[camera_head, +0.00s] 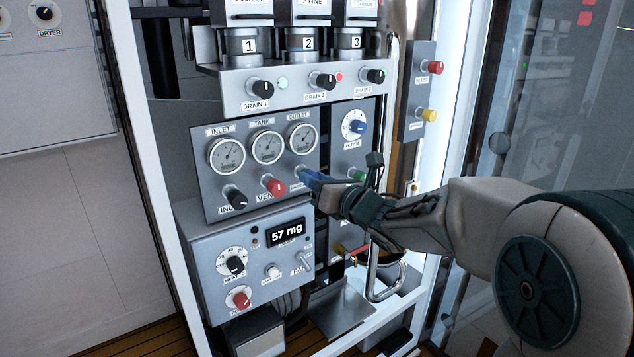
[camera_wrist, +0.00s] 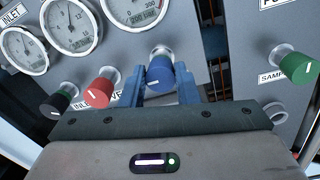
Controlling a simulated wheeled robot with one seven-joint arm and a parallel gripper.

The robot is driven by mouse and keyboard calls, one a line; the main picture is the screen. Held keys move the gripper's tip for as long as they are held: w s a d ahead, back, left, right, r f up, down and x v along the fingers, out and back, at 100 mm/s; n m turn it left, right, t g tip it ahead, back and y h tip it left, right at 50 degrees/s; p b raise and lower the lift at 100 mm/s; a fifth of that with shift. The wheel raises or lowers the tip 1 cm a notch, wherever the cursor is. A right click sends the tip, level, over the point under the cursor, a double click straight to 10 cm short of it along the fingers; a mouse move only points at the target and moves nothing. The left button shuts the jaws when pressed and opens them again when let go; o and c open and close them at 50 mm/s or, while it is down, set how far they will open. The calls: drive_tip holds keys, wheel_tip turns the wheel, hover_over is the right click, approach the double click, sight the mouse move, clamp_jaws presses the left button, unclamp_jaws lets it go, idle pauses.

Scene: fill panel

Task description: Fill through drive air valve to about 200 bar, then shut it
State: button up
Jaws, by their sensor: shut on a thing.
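My gripper (camera_head: 312,177) is at the panel below the OUTLET gauge (camera_head: 302,140). In the wrist view its two blue fingers (camera_wrist: 163,88) are shut on a blue knob (camera_wrist: 157,74) with a white line. The fingers hide this knob in the head view, and its label is mostly covered, so I cannot read whether it says drive air. The INLET gauge (camera_head: 227,155) and TANK gauge (camera_head: 267,147) are left of the OUTLET gauge. Their needles are too small to read surely. The OUTLET gauge is cut off at the top of the wrist view.
A red knob (camera_head: 275,187) and a black knob (camera_head: 236,197) sit close to the left of my gripper. A green knob (camera_head: 357,175) is to the right, and another blue knob (camera_head: 357,127) above it.

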drive_tip(key=shift+d+f+m+t+b, duration=0.2)
drive_tip(key=shift+m+b, duration=0.75)
drive_tip(key=shift+m, duration=3.65)
drive_tip(key=shift+a+f+m+t+b, duration=0.2)
drive_tip(key=shift+m+b, duration=0.7)
drive_tip(key=shift+m, duration=3.7)
drive_tip(key=o, duration=1)
drive_tip(key=shift+d+r, duration=0.1)
drive_tip(key=shift+c, duration=0.2)
drive_tip(key=p+v, duration=0.1)
drive_tip(key=v, duration=1.2)
drive_tip(key=shift+s+p, duration=0.4)
drive_tip(key=shift+d+r, duration=0.1)
